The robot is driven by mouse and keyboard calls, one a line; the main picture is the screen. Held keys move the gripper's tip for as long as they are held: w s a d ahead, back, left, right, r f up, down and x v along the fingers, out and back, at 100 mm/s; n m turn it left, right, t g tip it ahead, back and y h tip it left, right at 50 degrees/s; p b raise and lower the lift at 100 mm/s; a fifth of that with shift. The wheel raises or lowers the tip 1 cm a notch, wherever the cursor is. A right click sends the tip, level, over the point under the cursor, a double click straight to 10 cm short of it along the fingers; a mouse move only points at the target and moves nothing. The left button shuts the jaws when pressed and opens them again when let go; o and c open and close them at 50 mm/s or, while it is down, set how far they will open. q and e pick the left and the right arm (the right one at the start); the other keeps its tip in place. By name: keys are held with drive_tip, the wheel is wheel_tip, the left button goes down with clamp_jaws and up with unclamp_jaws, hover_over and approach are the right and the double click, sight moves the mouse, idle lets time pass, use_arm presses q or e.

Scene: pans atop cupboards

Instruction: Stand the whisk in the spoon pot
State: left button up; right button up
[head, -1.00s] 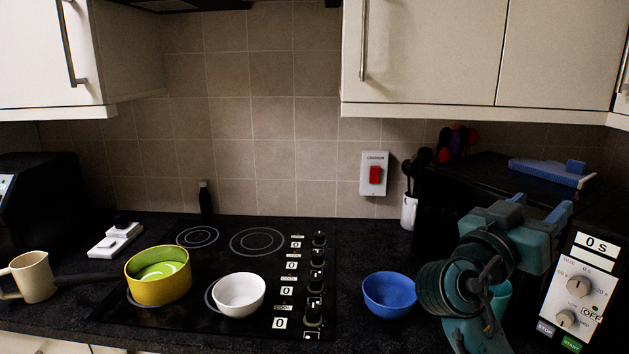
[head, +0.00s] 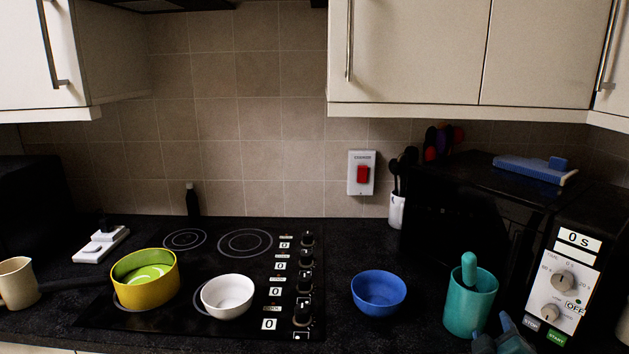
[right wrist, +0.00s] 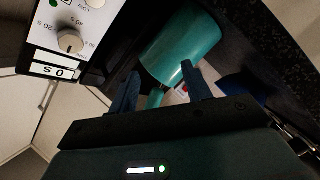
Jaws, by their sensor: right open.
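A teal pot (head: 470,311) stands on the counter at the right, in front of the microwave. A teal rounded handle (head: 469,270) stands up out of it, leaning slightly; it looks like the whisk's, with its lower end hidden inside. My right gripper (head: 495,335) is low at the bottom edge, in front of the pot and apart from the handle. In the right wrist view its two fingers (right wrist: 160,88) are open, with the teal pot (right wrist: 182,48) beyond them and part of the teal handle (right wrist: 155,98) showing between them. My left gripper is out of view.
A white pot (head: 397,211) with dark utensils stands at the back by the wall. A blue bowl (head: 378,292) is left of the teal pot. A white bowl (head: 228,296) and yellow pan (head: 146,283) sit on the hob. The microwave (head: 563,280) bounds the right side.

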drive_tip(key=s+a+f+n+g+y, duration=0.1)
drive_tip(key=s+a+f+g+y, duration=0.3)
drive_tip(key=s+f, duration=0.7)
drive_tip(key=s+a+f+n+g+y, duration=0.15)
drive_tip(key=s+a+f+y, duration=0.3)
drive_tip(key=s+f, duration=0.65)
use_arm(q)
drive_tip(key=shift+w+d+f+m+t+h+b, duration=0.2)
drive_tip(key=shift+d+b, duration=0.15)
drive_tip(key=shift+b, duration=0.6)
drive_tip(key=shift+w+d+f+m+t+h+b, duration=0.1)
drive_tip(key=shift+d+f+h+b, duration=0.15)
drive_tip(key=shift+b, duration=0.65)
use_arm(e)
drive_tip(key=w+a+m+t+y, duration=0.1)
drive_tip(key=a+m, duration=0.4)
drive_tip(key=a, duration=0.6)
drive_tip(key=shift+w+a+f+y, duration=0.25)
drive_tip(key=shift+w+f+y, duration=0.1)
drive_tip(key=shift+w, duration=0.1)
